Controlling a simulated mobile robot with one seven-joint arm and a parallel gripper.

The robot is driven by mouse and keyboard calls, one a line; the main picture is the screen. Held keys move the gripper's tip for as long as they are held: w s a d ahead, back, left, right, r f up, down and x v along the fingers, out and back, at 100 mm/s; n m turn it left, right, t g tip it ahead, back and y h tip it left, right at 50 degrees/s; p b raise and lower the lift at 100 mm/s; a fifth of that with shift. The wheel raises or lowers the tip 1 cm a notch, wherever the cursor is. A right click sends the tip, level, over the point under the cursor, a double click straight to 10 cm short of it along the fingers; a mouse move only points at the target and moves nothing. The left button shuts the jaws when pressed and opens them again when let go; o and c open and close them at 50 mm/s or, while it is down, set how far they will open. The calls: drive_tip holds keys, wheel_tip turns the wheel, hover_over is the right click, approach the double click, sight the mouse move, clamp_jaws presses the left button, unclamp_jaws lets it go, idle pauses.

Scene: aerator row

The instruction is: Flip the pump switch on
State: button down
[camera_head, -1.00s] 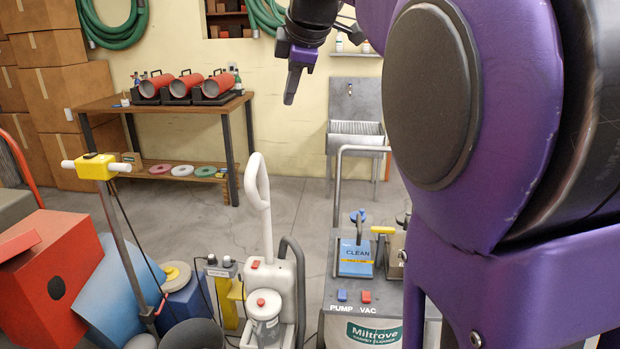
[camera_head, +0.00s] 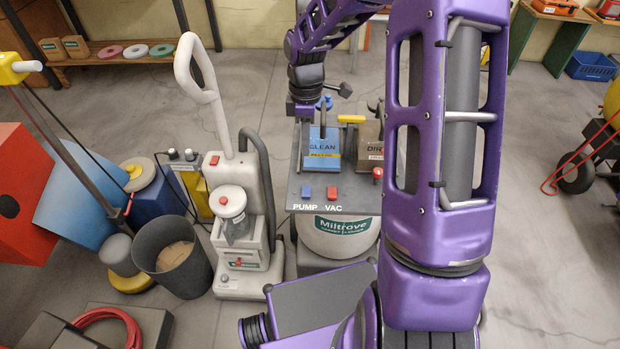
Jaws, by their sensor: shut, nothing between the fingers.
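The blue pump switch (camera_head: 306,192) sits on the grey top of the Miltrove machine (camera_head: 345,208), above the printed word PUMP. The red vac switch (camera_head: 333,192) is just right of it, above the word VAC. Whether the pump switch is on or off is too small to tell. My gripper (camera_head: 300,167) is shut and empty, pointing down at the left side of the machine's top. In the picture its tips are a little above the pump switch, apart from it; their height over the panel is hard to judge.
Behind the switches stand a blue CLEAN tank (camera_head: 323,149) and a brown DIRTY tank (camera_head: 369,146). A red knob (camera_head: 377,173) is at the right. A white upright floor machine (camera_head: 240,205) stands close at left. Open floor lies right of my arm.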

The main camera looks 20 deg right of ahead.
sight(306, 195)
drive_tip(key=shift+s+a+f, duration=0.1)
drive_tip(key=shift+f, duration=0.05)
drive_tip(key=f, duration=0.4)
drive_tip(key=s+f+b, duration=0.1)
drive_tip(key=f, duration=0.4)
drive_tip(key=f+b, duration=0.1)
drive_tip(key=f, duration=0.3)
drive_tip(key=shift+s+a+f, duration=0.2)
drive_tip(key=shift+s+f, duration=0.05)
drive_tip(key=shift+f, duration=0.05)
drive_tip(key=shift+s+f, duration=0.15)
drive_tip(key=shift+f, duration=0.1)
drive_tip(key=shift+w+d+r, duration=0.1)
drive_tip(key=shift+w+d, duration=0.05)
drive_tip(key=shift+w, duration=0.3)
drive_tip(key=shift+w+d+r, duration=0.1)
drive_tip(key=shift+w, duration=0.35)
drive_tip(key=shift+s, duration=0.1)
